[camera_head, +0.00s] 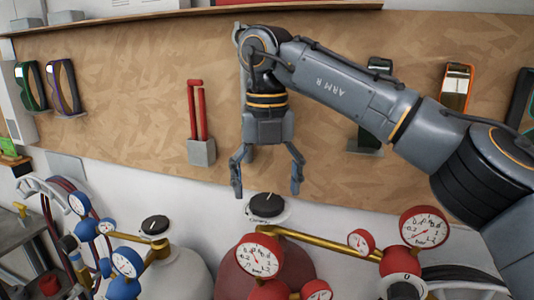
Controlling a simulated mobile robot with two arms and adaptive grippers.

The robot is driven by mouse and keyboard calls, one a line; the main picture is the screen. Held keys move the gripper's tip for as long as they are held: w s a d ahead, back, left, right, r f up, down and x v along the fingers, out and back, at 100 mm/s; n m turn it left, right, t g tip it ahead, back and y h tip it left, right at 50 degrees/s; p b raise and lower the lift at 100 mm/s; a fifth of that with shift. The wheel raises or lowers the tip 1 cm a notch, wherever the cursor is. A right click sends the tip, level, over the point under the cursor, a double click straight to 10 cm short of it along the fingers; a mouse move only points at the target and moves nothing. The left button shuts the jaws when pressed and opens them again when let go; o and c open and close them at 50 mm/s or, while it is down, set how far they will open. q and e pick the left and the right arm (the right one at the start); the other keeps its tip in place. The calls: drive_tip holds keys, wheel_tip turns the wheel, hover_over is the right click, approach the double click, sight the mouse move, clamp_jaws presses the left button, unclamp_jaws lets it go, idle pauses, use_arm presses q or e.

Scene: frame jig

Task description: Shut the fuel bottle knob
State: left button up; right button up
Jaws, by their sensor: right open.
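The red fuel bottle (232,274) stands at the bottom middle, partly hidden by its gauges. Its black knob (266,205) sits on top over a pale marked collar. My right gripper (267,190) points down with its fingers spread, just above the knob and apart from it. Nothing is between its fingers. A second black knob (155,225) tops a pale bottle (180,272) to the left. My left gripper is not in view.
Red gauges (260,255) on a brass pipe (325,244) stand in front and right of the red bottle. Blue gauges (127,262) and hoses crowd the left. A wooden board (110,120) with hung tools is behind.

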sight(267, 201)
wheel_tip(267, 201, up, 10)
drive_tip(key=shift+r, duration=0.15)
idle(0.3)
drive_tip(key=shift+s, duration=0.1)
idle(0.3)
